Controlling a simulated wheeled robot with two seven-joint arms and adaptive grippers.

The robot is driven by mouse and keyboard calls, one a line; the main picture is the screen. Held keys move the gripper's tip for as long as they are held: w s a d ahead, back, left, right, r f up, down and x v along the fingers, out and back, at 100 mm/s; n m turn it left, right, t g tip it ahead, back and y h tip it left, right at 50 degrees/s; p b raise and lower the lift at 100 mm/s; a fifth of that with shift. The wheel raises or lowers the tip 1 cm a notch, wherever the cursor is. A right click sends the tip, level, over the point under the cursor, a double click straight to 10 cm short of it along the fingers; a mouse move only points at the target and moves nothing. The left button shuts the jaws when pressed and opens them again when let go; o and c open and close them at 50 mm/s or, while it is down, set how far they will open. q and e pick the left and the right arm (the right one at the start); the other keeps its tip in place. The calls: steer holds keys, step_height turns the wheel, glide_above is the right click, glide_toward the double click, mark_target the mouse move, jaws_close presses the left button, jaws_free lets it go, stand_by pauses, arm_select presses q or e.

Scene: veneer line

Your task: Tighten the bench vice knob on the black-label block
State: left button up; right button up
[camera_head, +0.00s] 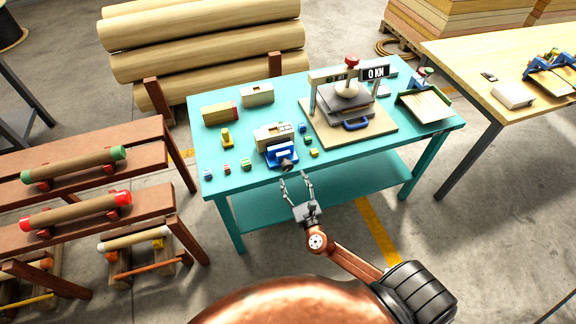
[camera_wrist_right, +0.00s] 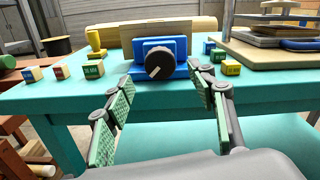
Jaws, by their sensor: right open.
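A blue bench vice (camera_head: 272,158) stands at the front edge of the teal table, with a pale wooden block (camera_head: 268,134) at it. The block's label is too small to read. The vice's round dark knob (camera_head: 287,164) faces me. My right gripper (camera_head: 296,178) is open and empty, just in front of the table edge. Its fingers are spread to either side of the knob, short of it and not touching. My left gripper is not in view.
Small coloured blocks (camera_head: 246,164) and a yellow stamp-like piece (camera_head: 226,138) lie left of the vice. A press on a wooden board (camera_head: 378,139) stands to the right. The teal table's front edge (camera_head: 350,160) runs just below the vice. Log racks stand at left.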

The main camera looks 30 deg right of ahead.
mark_target(288, 168)
steer(key=x, duration=0.7)
steer(key=shift+w, duration=0.3)
steer(key=shift+c, duration=0.2)
steer(key=c, duration=1.1)
